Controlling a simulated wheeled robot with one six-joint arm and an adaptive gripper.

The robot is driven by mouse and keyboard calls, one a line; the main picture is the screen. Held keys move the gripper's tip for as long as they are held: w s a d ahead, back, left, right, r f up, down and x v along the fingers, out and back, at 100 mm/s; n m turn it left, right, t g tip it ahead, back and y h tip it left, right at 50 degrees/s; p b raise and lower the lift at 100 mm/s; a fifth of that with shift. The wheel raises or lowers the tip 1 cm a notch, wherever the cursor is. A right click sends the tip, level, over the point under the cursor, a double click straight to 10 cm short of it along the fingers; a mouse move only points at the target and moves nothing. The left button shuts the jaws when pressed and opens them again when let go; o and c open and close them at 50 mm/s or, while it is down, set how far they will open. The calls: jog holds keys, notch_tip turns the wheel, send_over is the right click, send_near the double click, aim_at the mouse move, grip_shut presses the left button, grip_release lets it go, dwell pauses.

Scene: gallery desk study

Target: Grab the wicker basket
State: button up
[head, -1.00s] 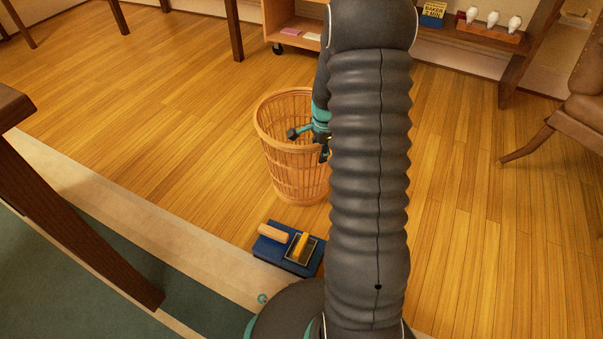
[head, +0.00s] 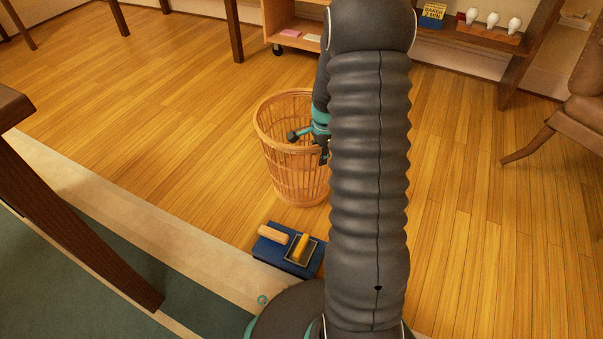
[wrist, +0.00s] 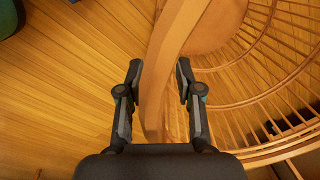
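The wicker basket (head: 287,168) stands upright on the wood floor, its open top facing up; my arm hides its right side in the head view. My gripper (head: 308,146) is at the basket's upper right part, partly hidden by my arm. In the wrist view my gripper (wrist: 159,76) is open, with one finger on each side of the basket's rim (wrist: 172,45). The left finger is outside the basket and the right finger is inside. A gap shows between the left finger and the rim; the right finger is close to it, contact unclear.
A blue tray (head: 270,250) with a wooden-handled item and a yellow item lies in front of the basket. A dark wooden table leg (head: 85,225) stands at left. A wheeled shelf (head: 285,30) is behind, a brown chair (head: 570,115) at right. Floor left of the basket is clear.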

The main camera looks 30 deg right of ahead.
grip_shut()
jog(key=shift+r, duration=0.1)
